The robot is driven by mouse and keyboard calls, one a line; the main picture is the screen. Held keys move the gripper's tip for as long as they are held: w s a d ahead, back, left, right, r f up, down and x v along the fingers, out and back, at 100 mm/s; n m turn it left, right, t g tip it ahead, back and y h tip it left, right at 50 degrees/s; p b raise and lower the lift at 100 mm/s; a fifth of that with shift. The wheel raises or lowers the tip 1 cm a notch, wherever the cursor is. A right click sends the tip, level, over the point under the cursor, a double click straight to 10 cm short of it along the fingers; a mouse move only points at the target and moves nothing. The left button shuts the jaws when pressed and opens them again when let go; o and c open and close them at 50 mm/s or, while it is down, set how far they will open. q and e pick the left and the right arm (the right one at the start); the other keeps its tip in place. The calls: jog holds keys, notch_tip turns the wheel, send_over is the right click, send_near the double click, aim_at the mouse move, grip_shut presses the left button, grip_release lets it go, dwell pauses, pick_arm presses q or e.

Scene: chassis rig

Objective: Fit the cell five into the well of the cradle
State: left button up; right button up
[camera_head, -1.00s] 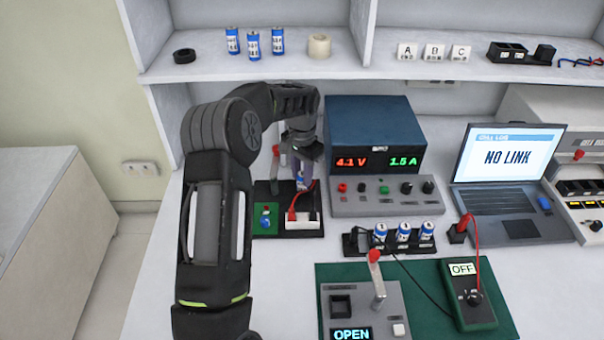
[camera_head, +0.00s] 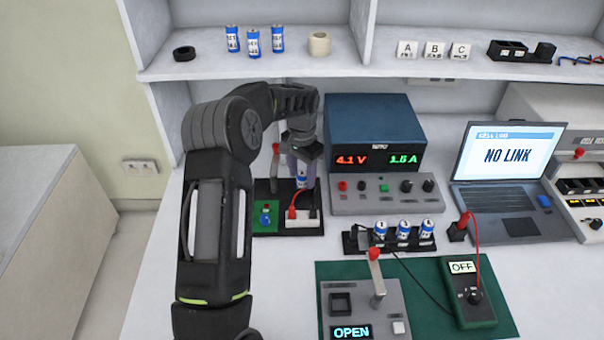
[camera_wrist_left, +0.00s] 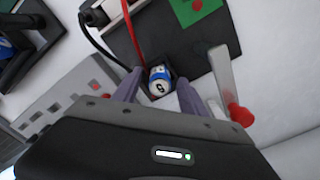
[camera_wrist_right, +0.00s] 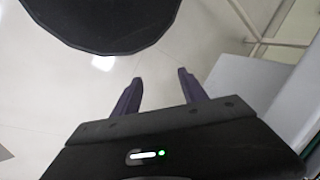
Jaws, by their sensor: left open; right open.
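The blue-and-white cell (camera_head: 302,182) stands upright at the cradle (camera_head: 262,190), a black board at the back left of the bench. In the left wrist view, the cell (camera_wrist_left: 160,78) shows its marked top end in a dark square opening, the well. The mark looks like a 5 or 6. My left gripper (camera_head: 301,178) is open above it, with one finger on each side of the cell; contact is hard to tell. The cell's lower part is hidden. My right gripper (camera_wrist_right: 160,82) is open and empty, outside the head view.
The cradle has a red-knobbed lever (camera_head: 276,150), a green pad (camera_head: 266,214) and a white block (camera_head: 300,220) with a red wire. The power supply (camera_head: 375,135) stands close on the right. A rack (camera_head: 365,241) with several cells and a lever press (camera_head: 355,300) are nearer.

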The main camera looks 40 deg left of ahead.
aim_at(302, 174)
pick_arm(q)
notch_tip(302, 174, up, 12)
jog(key=shift+r+b, duration=0.15)
jog(key=shift+b, duration=0.25)
dwell(0.8)
